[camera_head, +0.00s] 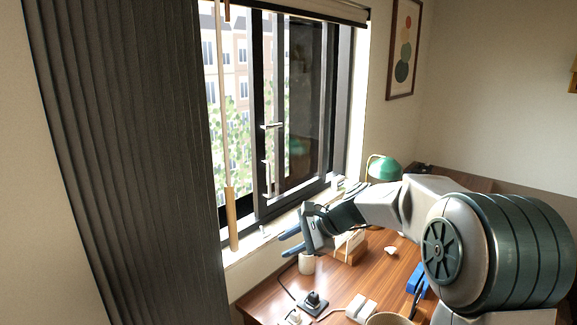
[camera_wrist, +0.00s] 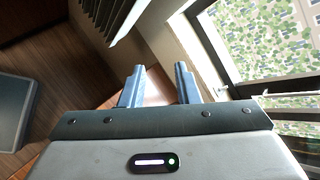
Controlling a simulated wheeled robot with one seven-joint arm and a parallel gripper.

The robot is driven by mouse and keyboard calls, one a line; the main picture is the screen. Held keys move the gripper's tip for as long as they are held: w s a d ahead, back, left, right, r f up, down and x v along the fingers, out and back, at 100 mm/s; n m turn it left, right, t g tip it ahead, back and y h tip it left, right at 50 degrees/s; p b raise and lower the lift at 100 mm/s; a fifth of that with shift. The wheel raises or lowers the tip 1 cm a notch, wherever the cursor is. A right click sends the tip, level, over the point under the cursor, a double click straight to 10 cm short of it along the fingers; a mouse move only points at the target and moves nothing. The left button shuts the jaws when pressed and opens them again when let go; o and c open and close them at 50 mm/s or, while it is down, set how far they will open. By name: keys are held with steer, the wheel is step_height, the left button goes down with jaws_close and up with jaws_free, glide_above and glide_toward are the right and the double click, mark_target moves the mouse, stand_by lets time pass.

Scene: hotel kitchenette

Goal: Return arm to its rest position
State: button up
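My arm reaches from the right of the head view across a wooden desk toward the window. My gripper (camera_head: 291,246) is at the far left of the desk, beside the window sill. In the wrist view my gripper (camera_wrist: 160,88) shows two blue-grey fingers held well apart, with nothing between them. A white cup-like object (camera_head: 306,264) stands just below the gripper in the head view; I cannot tell whether they touch.
The window (camera_head: 290,110) is behind the gripper, and a dark curtain (camera_head: 130,150) hangs at left. The desk (camera_head: 385,268) holds a green lamp (camera_head: 384,167), a black plug (camera_head: 314,303) with cable, a white object (camera_head: 361,308), a blue item (camera_head: 418,281) and a round container (camera_head: 388,319).

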steer(key=s+d+f+n+h, duration=0.1)
steer(key=s+d+n+h, duration=0.2)
steer(key=s, duration=0.6)
steer(key=s+d+f+n+h, duration=0.2)
steer(key=s+d+n, duration=0.3)
steer(key=s, duration=0.5)
steer(key=s+d+f+n+h, duration=0.1)
steer(key=s+d+n+h, duration=0.3)
steer(key=s, duration=0.6)
steer(key=d, duration=0.2)
steer(key=shift+s+d+f+n+h, duration=0.15)
steer(key=shift+s+d+n+h, duration=0.15)
steer(key=shift+n, duration=0.1)
